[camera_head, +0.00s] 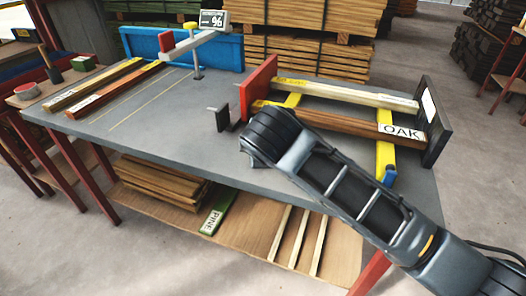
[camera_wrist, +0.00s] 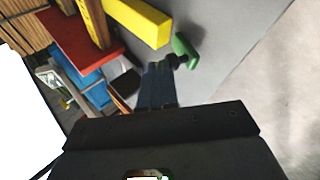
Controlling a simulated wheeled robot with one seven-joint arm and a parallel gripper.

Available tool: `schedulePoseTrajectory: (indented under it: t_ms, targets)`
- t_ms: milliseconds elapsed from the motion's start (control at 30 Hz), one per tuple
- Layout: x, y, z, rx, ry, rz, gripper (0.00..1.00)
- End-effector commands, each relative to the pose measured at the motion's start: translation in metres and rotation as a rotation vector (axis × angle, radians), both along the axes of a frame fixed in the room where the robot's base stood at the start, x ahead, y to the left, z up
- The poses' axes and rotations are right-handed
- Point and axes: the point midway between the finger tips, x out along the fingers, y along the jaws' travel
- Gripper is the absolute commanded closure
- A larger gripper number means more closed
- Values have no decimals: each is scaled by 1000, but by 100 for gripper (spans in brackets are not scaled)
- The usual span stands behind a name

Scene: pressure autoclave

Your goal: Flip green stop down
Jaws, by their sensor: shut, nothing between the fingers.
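The green stop (camera_wrist: 186,50) shows in the wrist view beside the near end of a yellow bar (camera_wrist: 140,22), with a dark piece at its lower left end. My gripper (camera_wrist: 160,66) is shut and empty, its fingertips just left of and below the green stop. They look very close to the dark piece; I cannot tell whether they touch. In the head view the green stop and my fingers are hidden behind my arm. A blue stop (camera_head: 389,177) sits at the near end of the other yellow bar (camera_head: 385,155).
A red plate (camera_head: 258,88) and a dark upright plate (camera_head: 431,120) flank the boards, one labelled OAK (camera_head: 402,131). A small dark bracket (camera_head: 226,122) stands left of my wrist. The grey tabletop (camera_head: 170,130) is clear in its left middle.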

Motion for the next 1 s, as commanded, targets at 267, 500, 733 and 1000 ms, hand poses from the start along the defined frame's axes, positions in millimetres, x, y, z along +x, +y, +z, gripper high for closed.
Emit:
schedulePoseTrajectory:
  t_ms: [267,500,733,1000]
  targets:
    - [-4,1,-2,-21,-57,0,100]
    - [-4,1,4,-21,-55,0,100]
    - [-4,1,14,-21,-54,0,100]
    - [-4,1,13,-21,-54,0,100]
